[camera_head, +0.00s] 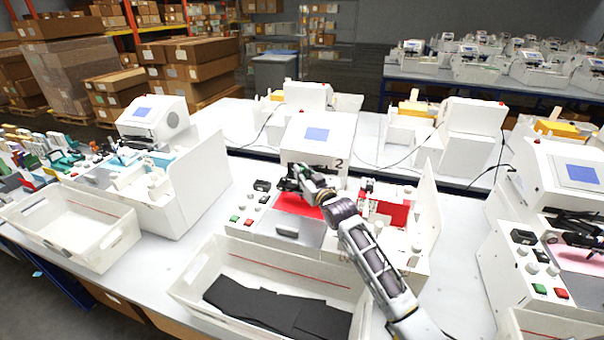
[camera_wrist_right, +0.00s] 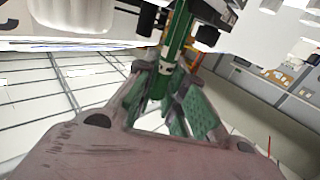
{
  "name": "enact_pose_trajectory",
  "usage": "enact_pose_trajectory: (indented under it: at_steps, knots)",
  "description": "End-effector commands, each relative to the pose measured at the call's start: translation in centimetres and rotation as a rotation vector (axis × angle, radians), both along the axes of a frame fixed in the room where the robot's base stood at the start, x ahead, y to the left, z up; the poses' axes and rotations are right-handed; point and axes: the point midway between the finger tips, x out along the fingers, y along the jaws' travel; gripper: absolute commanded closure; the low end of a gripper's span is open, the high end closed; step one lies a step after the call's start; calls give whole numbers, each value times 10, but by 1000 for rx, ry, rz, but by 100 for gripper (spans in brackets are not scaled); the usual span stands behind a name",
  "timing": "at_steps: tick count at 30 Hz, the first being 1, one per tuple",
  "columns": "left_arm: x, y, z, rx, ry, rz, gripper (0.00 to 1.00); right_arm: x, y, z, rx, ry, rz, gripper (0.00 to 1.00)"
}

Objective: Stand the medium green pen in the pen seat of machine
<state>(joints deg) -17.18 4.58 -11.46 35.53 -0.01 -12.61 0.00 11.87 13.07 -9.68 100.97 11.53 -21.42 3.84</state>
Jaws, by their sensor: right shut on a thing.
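The machine (camera_head: 318,153) is a white plotter marked 2, with a blue screen and a red sheet on its bed, in the middle of the head view. My right gripper (camera_head: 292,182) is over the bed, close to the machine's front. In the right wrist view my right gripper (camera_wrist_right: 178,98) is shut on the green pen (camera_wrist_right: 177,42), with its green pads around it. The pen's far end is beside dark carriage parts (camera_wrist_right: 210,12); whether it is inside the pen seat I cannot tell. The left gripper is not in view.
A white bin (camera_head: 190,290) with dark sheets stands in front of the machine. An empty white bin (camera_head: 75,232) is at left. Another plotter (camera_head: 572,182) stands at right. Red blocks (camera_head: 385,212) sit beside my right arm. Buttons line the machine's front left.

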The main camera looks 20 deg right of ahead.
Motion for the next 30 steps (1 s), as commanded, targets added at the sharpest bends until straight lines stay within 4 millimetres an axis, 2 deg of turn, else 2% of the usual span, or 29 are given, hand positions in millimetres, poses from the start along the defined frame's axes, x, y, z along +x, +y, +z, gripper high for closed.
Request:
enact_pose_trajectory:
  at_steps: [23,24,28,30]
  knots:
    - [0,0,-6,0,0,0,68,0,0,-12,0,0,0,100]
    - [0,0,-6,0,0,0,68,0,0,-12,0,0,0,83]
    - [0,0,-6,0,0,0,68,0,0,-11,0,0,0,67]
    - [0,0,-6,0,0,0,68,0,-1,-11,-1,0,-1,63]
